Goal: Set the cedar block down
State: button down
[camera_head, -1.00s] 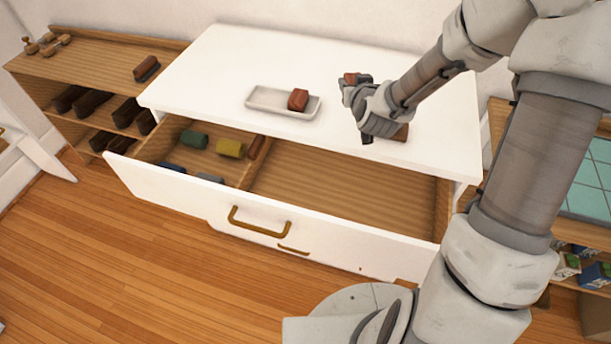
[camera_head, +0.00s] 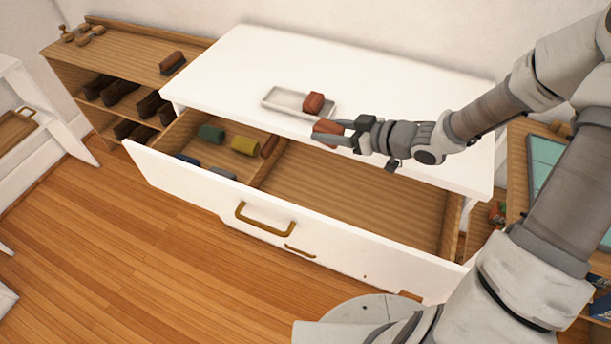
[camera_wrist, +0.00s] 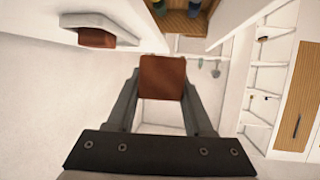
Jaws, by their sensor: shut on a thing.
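My gripper (camera_head: 337,133) is shut on a reddish-brown cedar block (camera_head: 325,126), held near the dresser's front edge by the open drawer (camera_head: 350,195). In the wrist view the cedar block (camera_wrist: 162,77) sits between both fingers, with its flat face toward the camera. A similar reddish block (camera_head: 313,102) rests in a white tray (camera_head: 271,98) on the white dresser top (camera_head: 250,65), just behind the held one. The tray (camera_wrist: 128,36) also shows at the upper left of the wrist view.
The drawer's left compartment holds a green roll (camera_head: 211,133), a yellow roll (camera_head: 245,146) and other small items. Its wide right compartment looks empty. A wooden shelf (camera_head: 125,50) with shoes and a brush stands at left. The dresser top behind the tray is clear.

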jog(key=s+f+b, duration=0.1)
jog(key=f+b, duration=0.4)
jog(key=f, duration=0.3)
jog(key=s+f+n+g+b, duration=0.1)
jog(key=f+b, duration=0.4)
jog(key=f, duration=0.3)
jog(key=s+f+n+g+y+b, duration=0.1)
jog(key=s+f+b, duration=0.1)
jog(key=f+b, duration=0.3)
jog(key=shift+a+f, duration=0.15)
jog(key=shift+f, duration=0.85)
jog(key=shift+a+f, duration=0.1)
jog(key=shift+f, duration=0.9)
jog(key=shift+f+b, duration=0.35)
jog(key=shift+f, duration=0.3)
jog(key=shift+c, duration=1.4)
grip_release()
jog(key=shift+r, duration=0.2)
jog(key=p+v, duration=0.4)
jog(key=v, duration=0.8)
jog(key=shift+r, duration=0.5)
